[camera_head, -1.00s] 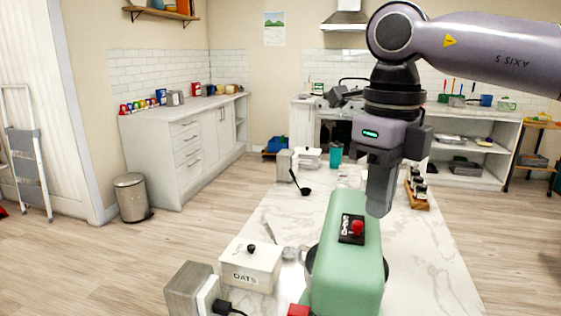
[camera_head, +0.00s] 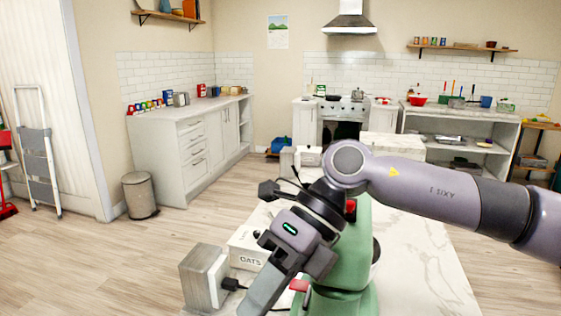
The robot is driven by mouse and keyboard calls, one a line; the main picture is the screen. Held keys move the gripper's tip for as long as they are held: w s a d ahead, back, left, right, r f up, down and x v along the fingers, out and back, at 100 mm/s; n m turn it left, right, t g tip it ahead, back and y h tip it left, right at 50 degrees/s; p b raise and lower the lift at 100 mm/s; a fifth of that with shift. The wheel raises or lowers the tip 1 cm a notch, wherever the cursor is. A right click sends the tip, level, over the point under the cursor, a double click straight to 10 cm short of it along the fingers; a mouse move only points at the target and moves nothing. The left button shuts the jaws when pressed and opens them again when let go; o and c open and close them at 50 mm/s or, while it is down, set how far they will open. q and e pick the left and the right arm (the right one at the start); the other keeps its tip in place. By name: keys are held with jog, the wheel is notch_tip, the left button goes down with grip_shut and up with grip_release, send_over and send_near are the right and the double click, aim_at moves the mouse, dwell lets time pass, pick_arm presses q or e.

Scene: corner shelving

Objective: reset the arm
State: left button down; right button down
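My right arm comes in from the right and bends down at the centre of the head view. Its gripper (camera_head: 262,292) points down and left, in front of the white OATS box (camera_head: 246,262) and beside the green stand mixer (camera_head: 345,285). The fingers show edge-on, so I cannot tell whether they are open or shut, and I see nothing held. The wrist covers part of the mixer's head and part of the OATS box. My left gripper is not in view.
A grey metal appliance (camera_head: 200,275) with a black plug stands at the table's near left corner, close to the gripper. The marble table (camera_head: 430,270) is bare at the right. A trash bin (camera_head: 140,194) and white cabinets (camera_head: 180,150) stand farther back left.

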jog(key=s+a+r+m+g+y, duration=0.1)
jog(key=s+a+m+g+y, duration=0.25)
jog(key=a+y, duration=0.4)
jog(key=w+d+f+m+t+h, duration=0.1)
jog(key=w+d+f+m+t, duration=0.35)
jog(key=m+t, duration=0.55)
jog(key=w+d+f+m+t+h, duration=0.1)
jog(key=w+d+f+m+t, duration=0.35)
jog(key=m, duration=0.75)
jog(key=w+d+f+m+t+h, duration=0.1)
jog(key=w+d+f+m+t, duration=0.1)
jog(key=d+f+m+t, duration=0.65)
jog(key=s+d+f+m+g+h, duration=0.2)
jog(key=s+d+f+m+h, duration=0.3)
jog(key=s+f, duration=0.3)
jog(key=s+d+f+m+g+h, duration=0.1)
jog(key=s+d+f+m+h, duration=0.3)
jog(key=f, duration=0.9)
jog(key=s+d+m, duration=0.1)
jog(key=s+d, duration=0.2)
jog(key=s, duration=0.1)
jog(key=shift+s+d+f+g+h, duration=0.15)
jog(key=shift+d+f+g+h, duration=0.2)
jog(key=shift+d, duration=0.05)
